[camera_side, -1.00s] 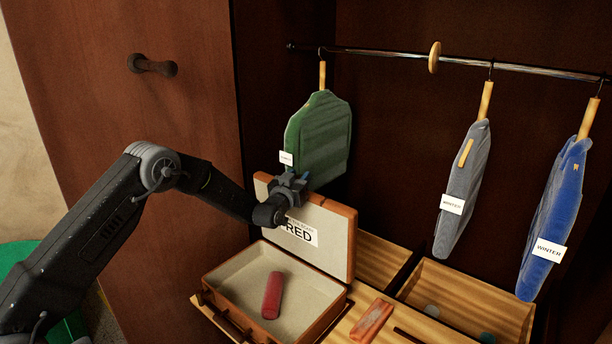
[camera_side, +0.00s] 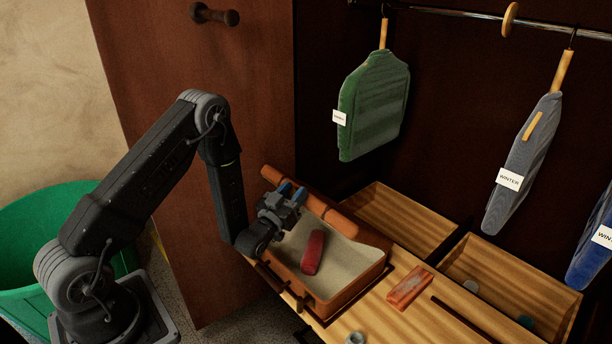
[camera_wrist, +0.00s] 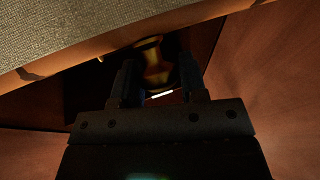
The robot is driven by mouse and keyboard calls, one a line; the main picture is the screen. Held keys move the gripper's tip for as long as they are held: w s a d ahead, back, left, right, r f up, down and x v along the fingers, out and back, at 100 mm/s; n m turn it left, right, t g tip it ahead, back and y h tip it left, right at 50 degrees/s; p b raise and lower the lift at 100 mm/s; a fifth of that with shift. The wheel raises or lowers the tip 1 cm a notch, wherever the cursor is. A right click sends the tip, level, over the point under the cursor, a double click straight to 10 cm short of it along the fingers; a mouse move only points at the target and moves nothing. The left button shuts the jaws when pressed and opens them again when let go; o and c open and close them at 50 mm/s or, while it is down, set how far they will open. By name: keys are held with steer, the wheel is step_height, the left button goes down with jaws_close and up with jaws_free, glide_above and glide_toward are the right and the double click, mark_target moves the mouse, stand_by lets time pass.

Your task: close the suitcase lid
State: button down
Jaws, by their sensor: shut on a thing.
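The brown suitcase (camera_side: 340,300) lies on the wooden drawer unit, with a pale lining. Its lid (camera_side: 332,217) is tilted and seen nearly edge-on in the side view, so its inner face and label are hidden. A red rolled item (camera_side: 313,252) lies inside the case. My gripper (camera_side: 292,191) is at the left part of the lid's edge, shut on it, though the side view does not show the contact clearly.
Open drawer compartments (camera_side: 405,222) are behind and right of the case. A reddish block (camera_side: 409,288) lies on the wood beside it. Green (camera_side: 375,105) and blue-grey (camera_side: 522,165) garments hang from the rail (camera_side: 450,12). A green bin (camera_side: 40,235) stands at left.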

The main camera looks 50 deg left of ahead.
steer(key=shift+s+f, duration=0.8)
steer(key=shift+f, duration=0.2)
steer(key=c, duration=0.7)
jaws_free()
steer(key=shift+r, duration=0.1)
step_height(320, 180, up, 6)
steer(key=s, duration=0.2)
steer(key=shift+s+d+r, duration=0.15)
steer(key=shift+s+d, duration=0.2)
